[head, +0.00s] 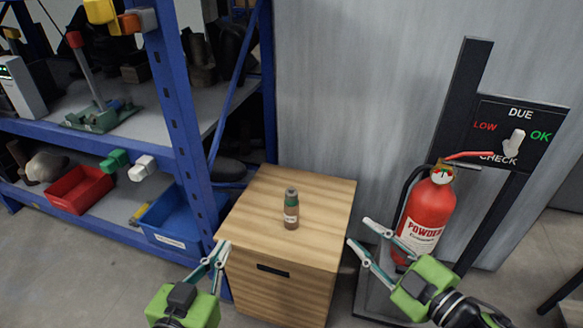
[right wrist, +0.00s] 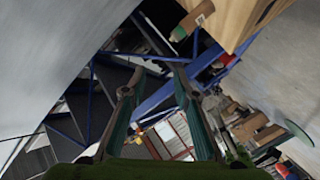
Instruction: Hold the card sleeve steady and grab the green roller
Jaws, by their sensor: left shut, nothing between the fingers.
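I cannot make out a card sleeve or a green roller for certain in either view. A small brown bottle with a green upper part and a pale label (head: 291,209) stands upright on a wooden cabinet (head: 265,190). A green block-like end piece (head: 115,160) shows at the blue rack on the left; I cannot tell what it is. My left gripper (head: 217,252) is shut and empty, left of the cabinet's front. My right gripper (head: 361,232) is open and empty, right of the cabinet, near the fire extinguisher. Its parted fingers also show in the right wrist view (right wrist: 160,90).
A red fire extinguisher (head: 428,212) stands at the right, by a sign with a white pointer (head: 515,143). The blue rack (head: 178,100) at the left holds a red bin (head: 80,189) and a blue bin (head: 172,222). The cabinet top around the bottle is clear.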

